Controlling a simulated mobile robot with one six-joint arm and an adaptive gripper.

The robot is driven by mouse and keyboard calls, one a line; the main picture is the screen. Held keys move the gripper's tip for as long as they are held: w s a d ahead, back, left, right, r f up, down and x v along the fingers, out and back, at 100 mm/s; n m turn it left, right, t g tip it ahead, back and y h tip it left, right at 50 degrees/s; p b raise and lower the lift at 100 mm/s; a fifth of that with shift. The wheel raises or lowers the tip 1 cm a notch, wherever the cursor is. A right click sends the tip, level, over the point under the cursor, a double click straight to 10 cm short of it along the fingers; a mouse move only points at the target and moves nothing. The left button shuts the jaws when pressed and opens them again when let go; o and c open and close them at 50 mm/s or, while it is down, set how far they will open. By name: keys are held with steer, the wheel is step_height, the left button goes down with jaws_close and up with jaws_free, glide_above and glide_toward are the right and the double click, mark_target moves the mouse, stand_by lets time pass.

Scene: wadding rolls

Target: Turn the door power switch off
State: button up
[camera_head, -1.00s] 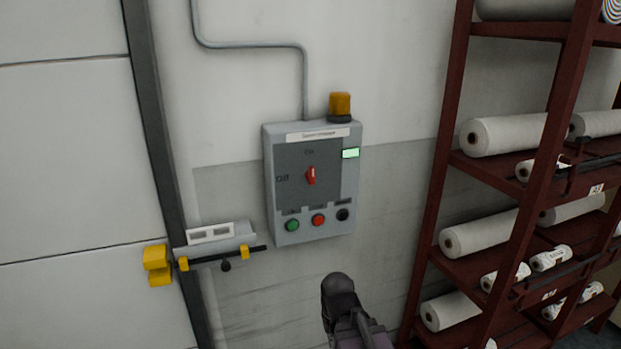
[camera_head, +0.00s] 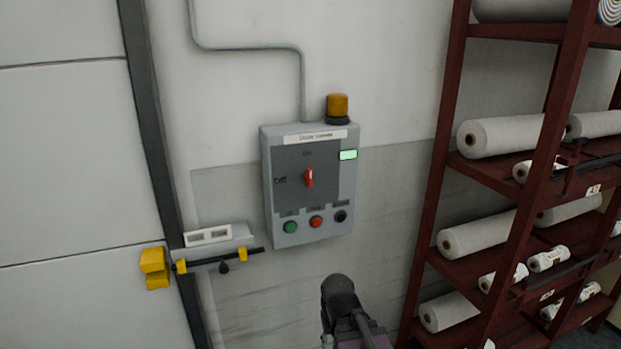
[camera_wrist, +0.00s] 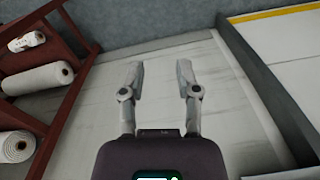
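The door power switch is a red rotary knob (camera_head: 309,178) on a grey control box (camera_head: 265,190) on the wall. Its handle stands upright, in line with the "On" mark above; "Off" is marked to the left. A small green display glows at the box's right. My gripper (camera_wrist: 158,82) shows in the wrist view with its two fingers apart and nothing between them. The switch is not in the wrist view. In the head view, part of my arm (camera_head: 342,300) is low in front of the wall, below the box and apart from it.
Green (camera_head: 290,227), red (camera_head: 316,222) and black (camera_head: 341,216) buttons sit below the switch. An orange beacon (camera_head: 338,106) tops the box. A door latch bar (camera_head: 218,260) is at the lower left. A red rack (camera_head: 440,200) with white rolls stands at the right.

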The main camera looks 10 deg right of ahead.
steer(key=w+a+r+m+t+y+p, duration=0.3)
steer(key=w+r+m+t+y+p, duration=0.1)
steer(key=w+r+m, duration=0.3)
steer(key=w+a+r+m+t+y+p, duration=0.35)
steer(key=w+r+m+t, duration=0.2)
steer(key=r, duration=0.45)
steer(key=w+d+r+m+t+p, duration=0.3)
steer(key=w+r+m+t+p, duration=0.15)
steer(key=r+m, duration=0.6)
steer(key=m+t+h+p, duration=0.2)
steer(key=m+t+h, duration=0.25)
steer(key=m, duration=0.65)
glide_toward(310, 175)
steer(key=s, duration=0.3)
steer(key=shift+d+r+g, duration=0.4)
steer(key=shift+g, duration=0.05)
steer(key=shift+w, duration=0.25)
steer(key=w, duration=0.4)
steer(key=w+a, duration=0.1)
steer(key=w, duration=0.3)
steer(key=w+a, duration=0.1)
steer(key=w, duration=0.4)
steer(key=shift+w+a, duration=0.1)
steer(key=shift+a, duration=0.15)
jaws_close()
